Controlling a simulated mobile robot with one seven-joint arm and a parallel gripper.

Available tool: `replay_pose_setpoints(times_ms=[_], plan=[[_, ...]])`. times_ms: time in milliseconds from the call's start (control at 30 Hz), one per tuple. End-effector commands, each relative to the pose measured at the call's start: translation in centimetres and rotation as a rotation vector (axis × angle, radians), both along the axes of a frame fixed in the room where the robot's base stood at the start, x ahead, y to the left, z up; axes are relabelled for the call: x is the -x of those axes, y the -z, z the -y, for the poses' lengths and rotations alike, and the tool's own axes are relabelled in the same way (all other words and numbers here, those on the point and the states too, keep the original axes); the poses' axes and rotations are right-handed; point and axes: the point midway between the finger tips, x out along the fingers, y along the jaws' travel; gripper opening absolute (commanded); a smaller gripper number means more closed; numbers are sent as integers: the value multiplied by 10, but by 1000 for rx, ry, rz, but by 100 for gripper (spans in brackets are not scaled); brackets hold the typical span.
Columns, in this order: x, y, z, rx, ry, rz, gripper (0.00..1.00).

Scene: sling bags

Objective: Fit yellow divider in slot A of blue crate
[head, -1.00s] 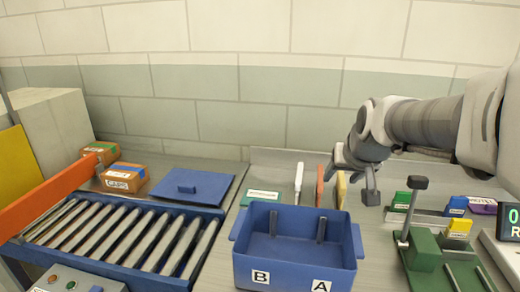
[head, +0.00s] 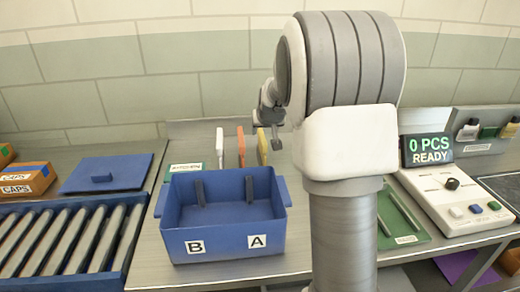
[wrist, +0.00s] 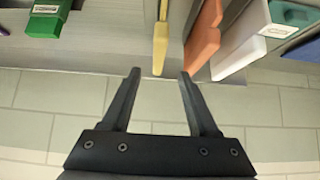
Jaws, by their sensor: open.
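The yellow divider (head: 262,148) stands upright behind the blue crate, at the right end of a row of dividers. In the wrist view the yellow divider (wrist: 160,46) lies beyond the fingertips, in line with the gap between them. My gripper (wrist: 160,74) is open and empty; in the head view my gripper (head: 272,130) is beside and above the yellow divider, partly hidden by my arm. The blue crate (head: 227,241) is empty, with label B on the left front and label A on the right. Dark upright slot pieces show inside; the crate floor is partly hidden.
An orange divider (head: 241,147) and a white divider (head: 220,148) stand close left of the yellow one. A blue lid (head: 112,174) and roller conveyor (head: 70,240) are at left. A control panel (head: 455,200) and a green fixture (head: 405,225) are at right.

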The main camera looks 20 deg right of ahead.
Motion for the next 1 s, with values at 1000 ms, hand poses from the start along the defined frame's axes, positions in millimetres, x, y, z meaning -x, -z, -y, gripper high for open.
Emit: replay_pose_setpoints(times_ms=[1000], plan=[[-70, 73, 22, -1, -1, 0, 60]])
